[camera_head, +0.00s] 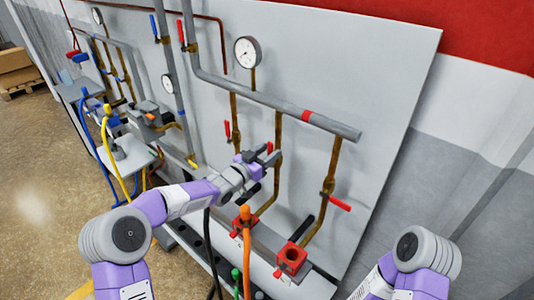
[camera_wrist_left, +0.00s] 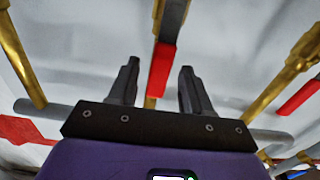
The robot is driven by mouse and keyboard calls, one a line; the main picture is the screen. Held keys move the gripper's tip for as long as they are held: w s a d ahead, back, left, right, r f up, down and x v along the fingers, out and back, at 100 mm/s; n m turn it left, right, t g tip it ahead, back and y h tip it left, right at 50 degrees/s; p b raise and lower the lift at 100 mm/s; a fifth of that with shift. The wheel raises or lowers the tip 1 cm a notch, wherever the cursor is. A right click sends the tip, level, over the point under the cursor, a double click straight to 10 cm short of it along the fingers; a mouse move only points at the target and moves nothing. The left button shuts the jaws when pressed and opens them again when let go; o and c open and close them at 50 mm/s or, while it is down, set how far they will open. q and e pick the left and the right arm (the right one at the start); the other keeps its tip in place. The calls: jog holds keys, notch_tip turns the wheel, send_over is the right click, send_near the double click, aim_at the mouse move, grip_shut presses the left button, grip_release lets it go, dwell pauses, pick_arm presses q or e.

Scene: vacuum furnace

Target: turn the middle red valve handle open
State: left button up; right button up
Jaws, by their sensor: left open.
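The middle red valve handle (camera_head: 270,147) is on a brass vertical pipe of the wall panel, partly hidden by my left gripper. My left gripper (camera_head: 265,168) is at this valve with its jaws open. In the left wrist view, the red handle (camera_wrist_left: 162,70) lies between the two dark fingers (camera_wrist_left: 160,80), with a gap visible on both sides. A dark grey part of the handle extends above the red. Whether the fingers touch it cannot be seen. My right gripper is out of view.
Another red handle (camera_head: 227,130) is left of the middle one, and a third (camera_head: 340,204) is lower right. A grey pipe (camera_head: 275,103) crosses above. Red blocks (camera_head: 291,257) and an orange hose (camera_head: 246,240) are below. A gauge (camera_head: 247,52) is higher up.

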pick_arm(q)
jog(key=v, duration=0.7)
jog(key=shift+s, duration=0.2)
jog(key=shift+a+f, duration=0.1)
jog(key=shift+a, duration=0.05)
